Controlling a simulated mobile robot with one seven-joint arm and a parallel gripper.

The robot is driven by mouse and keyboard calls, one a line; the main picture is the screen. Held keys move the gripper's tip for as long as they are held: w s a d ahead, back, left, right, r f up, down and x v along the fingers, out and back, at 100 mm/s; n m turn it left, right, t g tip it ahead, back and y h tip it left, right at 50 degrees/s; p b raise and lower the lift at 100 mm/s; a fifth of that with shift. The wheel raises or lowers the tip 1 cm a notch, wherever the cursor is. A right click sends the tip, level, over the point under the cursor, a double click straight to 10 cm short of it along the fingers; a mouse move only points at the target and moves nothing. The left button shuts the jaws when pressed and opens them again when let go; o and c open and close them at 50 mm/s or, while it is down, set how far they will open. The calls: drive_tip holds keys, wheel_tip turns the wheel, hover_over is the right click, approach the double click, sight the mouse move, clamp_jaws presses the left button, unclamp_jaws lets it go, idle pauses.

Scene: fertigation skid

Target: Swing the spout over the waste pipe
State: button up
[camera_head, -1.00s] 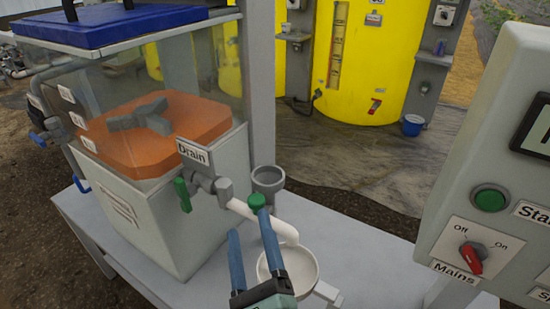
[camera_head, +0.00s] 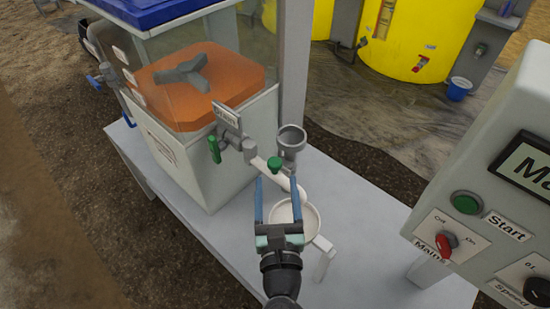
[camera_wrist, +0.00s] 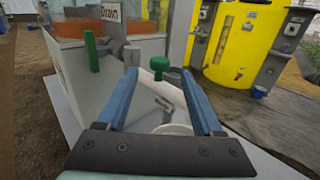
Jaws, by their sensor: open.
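The spout (camera_head: 266,170) is a white pipe running from the drain valve (camera_head: 238,147) towards the lower right, with a green knob (camera_head: 275,164) on top. Its outer end is over a round white bowl (camera_head: 312,222). The waste pipe (camera_head: 291,141) is an upright grey open-topped pipe just beyond the spout, apart from its end. My gripper (camera_head: 280,183) is open, its blue fingers on either side of the spout, just short of the green knob. In the wrist view the spout (camera_wrist: 149,86) and knob (camera_wrist: 160,74) show between the fingers (camera_wrist: 158,82). I cannot tell whether they touch.
A green valve handle (camera_head: 214,149) and a Drain sign (camera_head: 228,117) are left of the spout. The tank (camera_head: 200,165) stands behind them, beside a grey post (camera_head: 295,70). A control panel (camera_head: 480,190) is at the right.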

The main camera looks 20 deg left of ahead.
sight(275, 170)
drive_tip(key=shift+x, duration=3.2)
drive_tip(key=shift+c, duration=0.3)
clamp_jaws()
